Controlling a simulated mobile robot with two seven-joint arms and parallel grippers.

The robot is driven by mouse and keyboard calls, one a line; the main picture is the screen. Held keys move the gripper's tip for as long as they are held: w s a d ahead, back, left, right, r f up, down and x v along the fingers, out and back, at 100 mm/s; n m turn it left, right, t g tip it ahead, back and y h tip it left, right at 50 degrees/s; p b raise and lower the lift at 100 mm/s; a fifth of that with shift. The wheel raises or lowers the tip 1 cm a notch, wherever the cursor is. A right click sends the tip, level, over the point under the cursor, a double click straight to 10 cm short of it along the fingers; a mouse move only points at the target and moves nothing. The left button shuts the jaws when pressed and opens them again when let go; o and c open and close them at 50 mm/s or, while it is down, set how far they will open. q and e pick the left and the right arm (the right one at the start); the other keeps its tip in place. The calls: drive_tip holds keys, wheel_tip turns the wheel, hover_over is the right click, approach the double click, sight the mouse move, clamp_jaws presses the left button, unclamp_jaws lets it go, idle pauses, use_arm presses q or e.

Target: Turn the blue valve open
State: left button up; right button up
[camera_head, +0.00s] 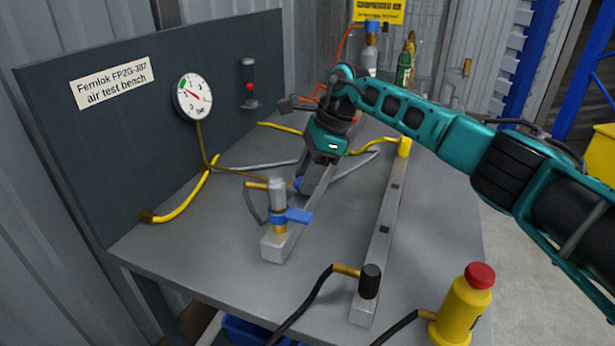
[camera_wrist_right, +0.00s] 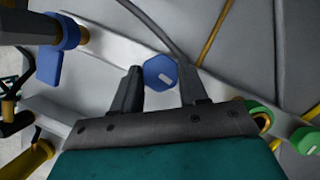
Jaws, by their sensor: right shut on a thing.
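A blue knob (camera_wrist_right: 160,72) with a white mark on its face sits on a grey bar in the right wrist view. My right gripper (camera_wrist_right: 163,88) is shut on it, one finger on each side. In the head view only a bit of the blue knob (camera_head: 299,184) shows beside my right gripper (camera_head: 314,178), which hides the rest. A second valve with a blue lever (camera_head: 292,216) stands on the near end of the same bar, apart from the gripper. That lever also shows at the upper left of the right wrist view (camera_wrist_right: 47,66). My left gripper is not in view.
A pressure gauge (camera_head: 192,97) is on the dark back panel. A second bar (camera_head: 381,235) with a black knob (camera_head: 370,281) lies to the right. A yellow cylinder with a red top (camera_head: 462,305) stands at the front right. Yellow hoses cross the bench; green knobs (camera_wrist_right: 305,140) show at wrist-view right.

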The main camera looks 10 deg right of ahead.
drive_tip(key=shift+w+n+g+b, duration=0.1)
drive_tip(key=shift+n+g+b, duration=0.25)
drive_tip(key=shift+n, duration=0.85)
drive_tip(key=o, duration=1.1)
drive_tip(key=shift+c, duration=0.2)
drive_tip(key=shift+r, duration=0.1)
drive_tip(key=p+v, duration=0.2)
drive_tip(key=v, duration=1)
drive_tip(key=shift+r, duration=0.4)
drive_tip(key=shift+w+p, duration=0.1)
drive_tip(key=shift+p, duration=0.2)
